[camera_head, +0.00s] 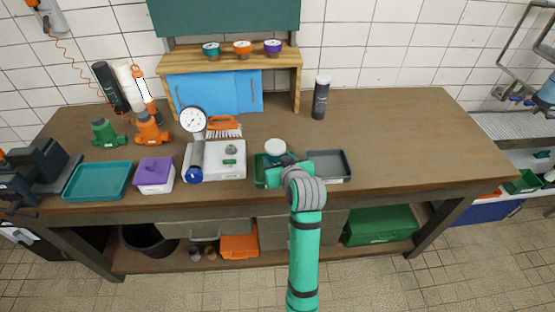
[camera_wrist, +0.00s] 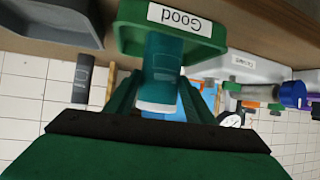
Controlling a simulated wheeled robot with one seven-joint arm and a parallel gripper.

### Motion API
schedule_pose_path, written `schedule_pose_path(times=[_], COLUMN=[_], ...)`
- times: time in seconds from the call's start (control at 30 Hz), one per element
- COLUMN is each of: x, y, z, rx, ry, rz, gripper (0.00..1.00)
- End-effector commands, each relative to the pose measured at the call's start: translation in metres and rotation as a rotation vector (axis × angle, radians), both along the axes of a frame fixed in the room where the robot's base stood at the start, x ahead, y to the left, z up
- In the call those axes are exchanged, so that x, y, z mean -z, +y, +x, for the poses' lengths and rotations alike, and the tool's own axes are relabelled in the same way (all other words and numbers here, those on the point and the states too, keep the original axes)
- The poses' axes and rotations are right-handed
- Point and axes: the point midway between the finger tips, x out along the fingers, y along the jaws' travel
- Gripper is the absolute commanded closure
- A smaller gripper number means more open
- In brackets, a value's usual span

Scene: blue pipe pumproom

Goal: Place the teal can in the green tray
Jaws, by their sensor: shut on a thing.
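The teal can (camera_wrist: 163,58) with a white lid is between the two green fingers of my gripper (camera_wrist: 158,80), which is shut on it. In the head view only its white lid (camera_head: 275,147) shows clearly, just beyond my wrist. The green tray (camera_wrist: 128,38) carries a "Good" label and lies right behind the can's lower end in the wrist view. In the head view the tray (camera_head: 259,174) is partly hidden by my wrist. The can is at the tray, but I cannot tell whether its base touches the tray floor.
A grey tray (camera_head: 345,166) sits just right of the green tray. A white scale (camera_head: 228,168) stands to its left, with a gauge (camera_head: 193,121) behind. A dark bottle (camera_head: 320,100) stands at the back. The right part of the wooden bench (camera_head: 420,140) is clear.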

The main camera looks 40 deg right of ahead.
Motion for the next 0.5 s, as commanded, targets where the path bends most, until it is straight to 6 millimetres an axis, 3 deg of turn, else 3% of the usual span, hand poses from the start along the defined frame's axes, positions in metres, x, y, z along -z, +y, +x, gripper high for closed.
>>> schedule_pose_path(times=[0.23,0.27,0.33,0.5], x=[0.0028,0.0037,0.0032,0.0032], y=[-0.0001,0.0004,0.0011,0.0019], z=[0.0,0.0002,0.0007,0.0012], rx=[0.0,-0.001,-0.002,-0.004], ry=[-0.001,0.0,0.0,0.0], rz=[0.0,0.0,0.0,0.0], gripper=[0.83,0.49,0.33,0.33])
